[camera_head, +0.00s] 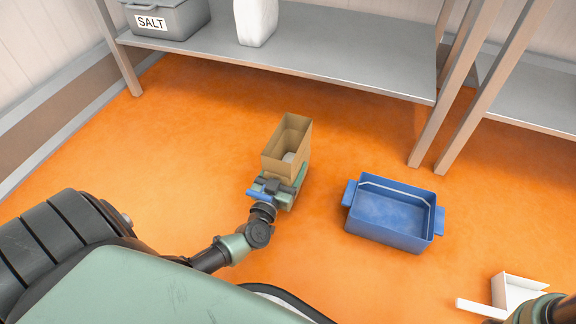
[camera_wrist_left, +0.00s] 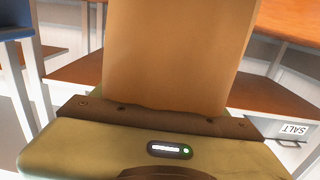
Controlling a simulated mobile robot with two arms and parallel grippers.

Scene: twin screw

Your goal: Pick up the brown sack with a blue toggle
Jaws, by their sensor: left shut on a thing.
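The brown sack (camera_head: 271,147) is upright, box-shaped and open at the top, with something pale inside. It is in the middle of the head view. My left gripper (camera_head: 280,186) is shut on its near side. A small blue piece (camera_head: 259,196) shows beside the gripper; I cannot tell whether it is the toggle. In the left wrist view the brown sack (camera_wrist_left: 178,55) fills the upper middle, right at the gripper's front edge. I cannot tell whether its bottom touches the floor. My right gripper is not in view.
A blue tub (camera_head: 391,212) with side handles stands on the orange floor to the right. A white scoop (camera_head: 515,291) lies lower right. Behind is a grey shelf (camera_head: 330,50) with a SALT bin (camera_head: 167,18) and a white bag (camera_head: 256,20). The floor left of the sack is clear.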

